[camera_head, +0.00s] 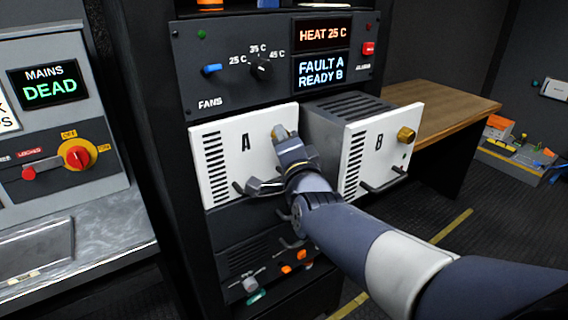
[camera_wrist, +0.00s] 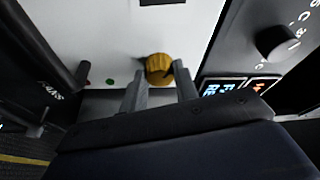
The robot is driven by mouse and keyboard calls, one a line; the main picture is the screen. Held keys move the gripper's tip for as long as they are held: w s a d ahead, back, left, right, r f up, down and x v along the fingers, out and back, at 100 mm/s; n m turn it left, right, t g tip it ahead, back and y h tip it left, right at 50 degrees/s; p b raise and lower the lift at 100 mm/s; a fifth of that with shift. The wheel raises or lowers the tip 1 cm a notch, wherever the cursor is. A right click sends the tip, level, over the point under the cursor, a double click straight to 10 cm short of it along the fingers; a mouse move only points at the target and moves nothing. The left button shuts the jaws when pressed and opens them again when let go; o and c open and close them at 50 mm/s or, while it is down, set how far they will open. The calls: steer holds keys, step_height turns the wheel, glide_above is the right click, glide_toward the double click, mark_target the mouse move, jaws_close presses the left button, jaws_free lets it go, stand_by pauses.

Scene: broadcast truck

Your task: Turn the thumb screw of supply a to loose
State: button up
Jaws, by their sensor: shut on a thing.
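Supply A (camera_head: 204,183) is a white panel with a black letter A and side vents, set in the dark rack. Its gold thumb screw (camera_wrist: 159,68) shows between the two fingers of my gripper (camera_wrist: 161,82) in the wrist view. In the head view my gripper (camera_head: 283,139) is at the upper right of the panel, shut on the screw and hiding most of it. The screw's turn marks cannot be read. Supply A's handle (camera_head: 262,189) is partly behind my gripper.
Supply B (camera_head: 354,165) sits to the right, its grey box standing out from the rack, with its own gold thumb screw (camera_head: 406,135) and a handle (camera_head: 385,181). The display (camera_head: 321,71) above reads FAULT A, READY B. The mains panel (camera_head: 43,84) at left reads DEAD.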

steer(key=n+b, duration=0.2)
steer(key=b, duration=0.1)
steer(key=f+n+t+y+b, duration=0.1)
steer(key=n+b, duration=0.1)
steer(key=b, duration=0.1)
steer(key=shift+d+f, duration=0.1)
steer(key=n+y+b, duration=0.1)
steer(key=n+b, duration=0.2)
steer(key=shift+w, duration=0.1)
steer(key=n+y, duration=0.1)
steer(key=n, duration=0.1)
steer(key=n+y+b, duration=0.1)
steer(key=n, duration=0.1)
steer(key=shift+w+d+r+n+b, duration=0.1)
steer(key=shift+d+r+n+b, duration=0.1)
steer(key=shift+n+b, duration=0.15)
steer(key=shift+n+g+y, duration=0.2)
steer(key=shift+n+y, duration=0.5)
steer(key=shift+n, duration=0.95)
steer(key=shift+n+g+y, duration=0.2)
steer(key=shift+n+y, duration=0.5)
steer(key=shift+n, duration=0.9)
steer(key=shift+r+n, duration=0.1)
steer(key=shift+n, duration=0.2)
steer(key=o, duration=1)
steer(key=shift+c, duration=0.2)
